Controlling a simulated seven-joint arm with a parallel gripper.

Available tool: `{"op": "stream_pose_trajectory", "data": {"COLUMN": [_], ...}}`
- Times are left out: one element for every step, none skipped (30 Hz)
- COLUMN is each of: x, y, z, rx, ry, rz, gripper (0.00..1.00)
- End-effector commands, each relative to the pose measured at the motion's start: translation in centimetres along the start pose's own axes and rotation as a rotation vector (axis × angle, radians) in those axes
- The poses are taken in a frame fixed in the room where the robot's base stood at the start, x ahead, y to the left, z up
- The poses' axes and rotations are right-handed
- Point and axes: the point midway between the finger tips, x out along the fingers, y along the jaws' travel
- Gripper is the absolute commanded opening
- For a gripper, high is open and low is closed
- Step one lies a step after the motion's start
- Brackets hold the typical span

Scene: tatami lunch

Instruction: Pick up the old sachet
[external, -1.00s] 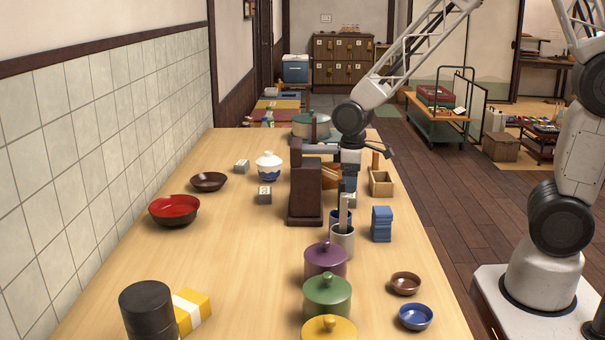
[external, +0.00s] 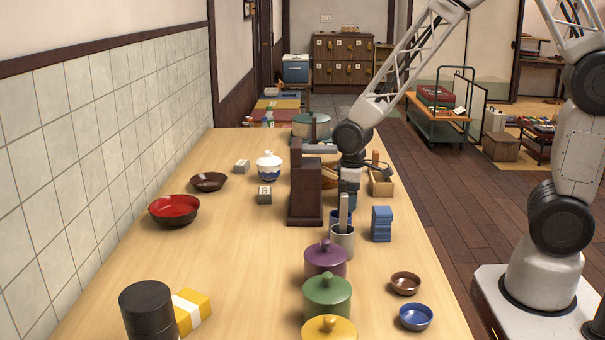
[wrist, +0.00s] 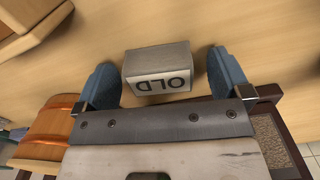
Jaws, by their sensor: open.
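The old sachet (wrist: 158,70) is a small pale grey block marked OLD. In the wrist view it lies on the table between the two blue fingers of my gripper (wrist: 161,68), with a gap on each side. My gripper is open and is not closed on it. In the external view my gripper (external: 348,187) is low over the table, right of a dark wooden stand (external: 305,192), and hides the sachet.
A grey cup with a utensil (external: 342,240) and a blue stack (external: 381,224) stand in front of my gripper. A wooden box (external: 381,184) is to its right. Two small grey blocks (external: 264,195) (external: 242,166) lie left of the stand.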

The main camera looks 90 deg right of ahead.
Motion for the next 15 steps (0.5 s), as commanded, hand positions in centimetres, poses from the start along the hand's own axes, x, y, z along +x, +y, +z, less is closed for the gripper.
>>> {"op": "stream_pose_trajectory", "data": {"x": [-0.01,-0.01,-0.01,-0.01,-0.01,-0.01,-0.01,-0.01,-0.01,-0.01,-0.01,-0.01,-0.01,-0.01,-0.01], "y": [0.0,0.0,0.0,0.0,0.0,0.0,0.0,0.0,0.0,0.0,0.0,0.0,0.0,0.0,0.0], "z": [0.0,0.0,0.0,0.0,0.0,0.0,0.0,0.0,0.0,0.0,0.0,0.0,0.0,0.0,0.0], "rx": [0.0,0.0,0.0,0.0,0.0,0.0,0.0,0.0,0.0,0.0,0.0,0.0,0.0,0.0,0.0], "ry": [0.0,0.0,0.0,0.0,0.0,0.0,0.0,0.0,0.0,0.0,0.0,0.0,0.0,0.0,0.0], "rz": [0.0,0.0,0.0,0.0,0.0,0.0,0.0,0.0,0.0,0.0,0.0,0.0,0.0,0.0,0.0], "gripper": [0.96,0.96,0.96,0.96,0.96,0.96,0.96,0.91,0.85,0.8,0.76,0.7,0.65,0.6,0.54]}}
